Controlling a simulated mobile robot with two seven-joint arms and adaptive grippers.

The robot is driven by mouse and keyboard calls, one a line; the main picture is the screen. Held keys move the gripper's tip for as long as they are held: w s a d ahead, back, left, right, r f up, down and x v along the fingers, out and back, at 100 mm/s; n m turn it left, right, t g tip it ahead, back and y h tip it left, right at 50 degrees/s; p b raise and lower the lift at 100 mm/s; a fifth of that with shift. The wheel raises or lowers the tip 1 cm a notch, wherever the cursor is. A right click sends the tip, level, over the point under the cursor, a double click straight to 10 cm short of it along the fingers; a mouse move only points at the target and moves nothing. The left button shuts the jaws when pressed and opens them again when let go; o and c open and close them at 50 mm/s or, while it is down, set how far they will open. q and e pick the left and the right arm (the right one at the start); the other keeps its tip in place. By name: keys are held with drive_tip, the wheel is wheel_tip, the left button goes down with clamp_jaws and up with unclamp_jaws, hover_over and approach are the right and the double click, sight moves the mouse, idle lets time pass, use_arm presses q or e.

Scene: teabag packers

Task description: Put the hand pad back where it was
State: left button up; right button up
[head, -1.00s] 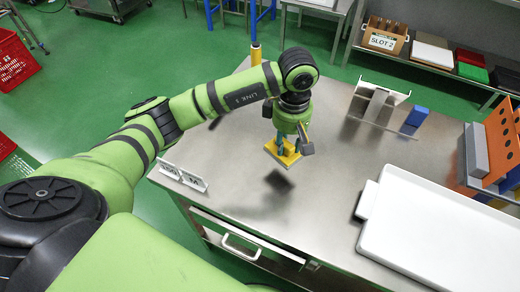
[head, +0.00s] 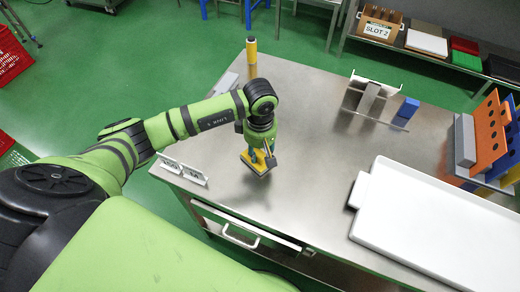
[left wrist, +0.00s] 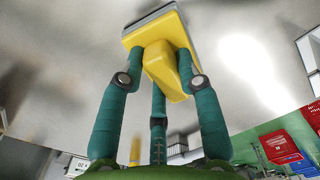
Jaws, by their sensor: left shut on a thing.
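The hand pad (head: 252,164) has a yellow body and a dark grey pad face. It is low over the steel table, near the table's front left part, slightly tilted. Its shadow lies close against it, and I cannot tell whether it touches the table. My left gripper (head: 261,150) is shut on the pad's yellow grip from above. In the left wrist view the teal fingers (left wrist: 160,85) close around the yellow grip, and the hand pad (left wrist: 150,33) shows its grey edge beyond them. My right gripper is not in view.
A yellow cylinder (head: 251,50) stands at the back left. A white tray (head: 440,225) fills the right front. The middle is clear.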

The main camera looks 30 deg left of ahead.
sight(260, 152)
use_arm(q)
drive_tip(key=shift+f, duration=0.2)
drive_tip(key=o, duration=1)
drive_tip(key=shift+r, duration=0.1)
drive_tip(key=shift+r, duration=0.2)
drive_tip(key=shift+w+r, duration=0.1)
drive_tip(key=shift+r, duration=0.15)
wheel_tip(260, 152, up, 11)
drive_tip(key=b, duration=0.3)
drive_tip(key=shift+r, duration=0.2)
